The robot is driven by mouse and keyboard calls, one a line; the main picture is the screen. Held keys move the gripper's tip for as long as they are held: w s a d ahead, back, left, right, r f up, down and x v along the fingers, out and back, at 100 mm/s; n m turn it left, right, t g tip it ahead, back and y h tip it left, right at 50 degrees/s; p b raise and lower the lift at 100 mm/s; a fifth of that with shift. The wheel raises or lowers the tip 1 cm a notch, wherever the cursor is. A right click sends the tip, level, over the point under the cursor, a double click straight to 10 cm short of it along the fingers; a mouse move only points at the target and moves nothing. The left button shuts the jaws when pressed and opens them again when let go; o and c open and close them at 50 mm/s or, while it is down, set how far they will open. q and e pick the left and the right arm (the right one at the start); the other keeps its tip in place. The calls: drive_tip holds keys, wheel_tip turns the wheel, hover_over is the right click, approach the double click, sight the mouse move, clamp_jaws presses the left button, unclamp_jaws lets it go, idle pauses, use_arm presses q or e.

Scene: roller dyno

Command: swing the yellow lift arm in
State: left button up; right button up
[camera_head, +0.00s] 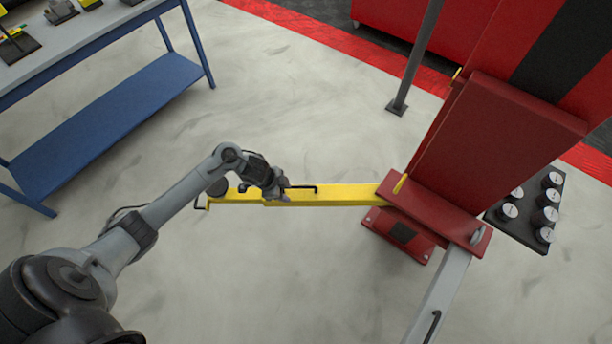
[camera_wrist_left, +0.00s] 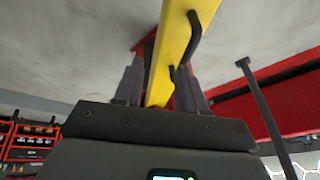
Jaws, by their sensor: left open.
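The yellow lift arm (camera_head: 340,195) reaches left from the red base of the lift post (camera_head: 430,205), over the floor. A black handle (camera_head: 303,187) stands on it near its middle. My left gripper (camera_head: 281,194) is at the yellow arm, just left of the handle. In the left wrist view the yellow arm (camera_wrist_left: 176,45) runs between the two open fingers of my left gripper (camera_wrist_left: 160,80) as seen, and the black handle (camera_wrist_left: 194,40) curves along its right side. I cannot tell whether the fingers touch it. My right gripper is not in view.
A black tray (camera_head: 527,229) of round pads is right of the post. A dark pole (camera_head: 415,55) stands behind. A blue workbench (camera_head: 100,125) is at upper left. Floor between is clear.

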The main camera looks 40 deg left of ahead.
use_arm(q)
drive_tip(key=p, duration=0.1)
approach(303, 187)
drive_tip(key=s+r, duration=0.2)
drive_tip(key=shift+t, duration=0.4)
drive_tip(key=b+x, duration=0.1)
drive_tip(key=x, duration=0.2)
drive_tip(key=b+x, duration=0.1)
drive_tip(key=x, duration=0.3)
drive_tip(key=b+x, duration=0.1)
drive_tip(key=x, duration=0.2)
drive_tip(key=shift+w+a+f, duration=0.15)
drive_tip(key=shift+w+a, duration=0.1)
drive_tip(key=shift+w, duration=0.1)
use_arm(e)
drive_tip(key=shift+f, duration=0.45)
use_arm(q)
clamp_jaws()
